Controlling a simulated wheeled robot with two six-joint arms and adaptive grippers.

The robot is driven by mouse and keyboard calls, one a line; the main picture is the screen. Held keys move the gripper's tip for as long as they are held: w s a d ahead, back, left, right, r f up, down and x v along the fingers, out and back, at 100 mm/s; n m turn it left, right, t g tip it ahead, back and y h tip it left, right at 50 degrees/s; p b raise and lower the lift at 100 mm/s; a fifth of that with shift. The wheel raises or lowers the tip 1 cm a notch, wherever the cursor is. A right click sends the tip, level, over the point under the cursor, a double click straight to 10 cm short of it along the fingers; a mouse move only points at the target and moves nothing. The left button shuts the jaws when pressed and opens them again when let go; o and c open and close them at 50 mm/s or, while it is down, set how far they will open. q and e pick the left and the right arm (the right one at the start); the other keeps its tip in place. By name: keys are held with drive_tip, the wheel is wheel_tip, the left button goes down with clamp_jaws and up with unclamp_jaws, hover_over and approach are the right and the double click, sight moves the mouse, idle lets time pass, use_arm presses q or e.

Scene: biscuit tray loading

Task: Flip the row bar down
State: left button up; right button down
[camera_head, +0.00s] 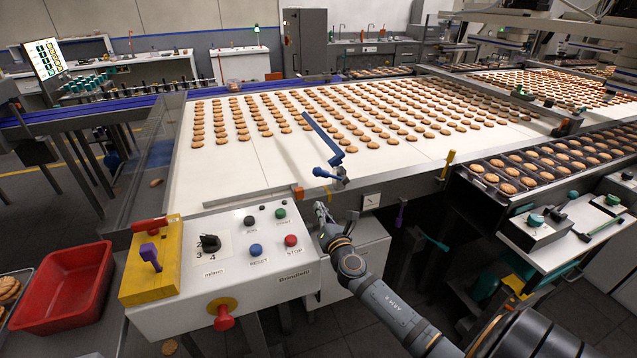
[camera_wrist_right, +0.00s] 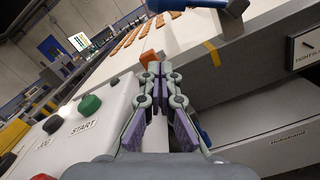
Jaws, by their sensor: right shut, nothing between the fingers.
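The row bar (camera_head: 322,138) is a long blue bar. It stands raised and tilted above the front edge of the white biscuit belt (camera_head: 245,172), its upper end leaning to the left. A short blue handle (camera_head: 326,173) sticks out to the left at its foot; it also shows at the top of the right wrist view (camera_wrist_right: 174,20). My right gripper (camera_head: 321,212) is shut and empty, below the handle and apart from it. Its closed fingers (camera_wrist_right: 154,72) point toward the belt edge in the wrist view. My left gripper is not in view.
A control box (camera_head: 250,290) with buttons and a dial stands left of my right gripper. An orange block (camera_head: 297,192) sits on the belt's front edge nearby. Rows of biscuits lie on the belt behind the bar. A red bin (camera_head: 62,287) is far left.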

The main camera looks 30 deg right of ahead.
drive_tip(key=w+d+r+p, duration=0.2)
drive_tip(key=w+d+r, duration=0.1)
drive_tip(key=w, duration=0.3)
drive_tip(key=shift+w+d+r+p, duration=0.3)
drive_tip(key=shift+d+r+p, duration=0.05)
drive_tip(key=shift+d+r, duration=0.05)
drive_tip(key=shift+w+f, duration=0.1)
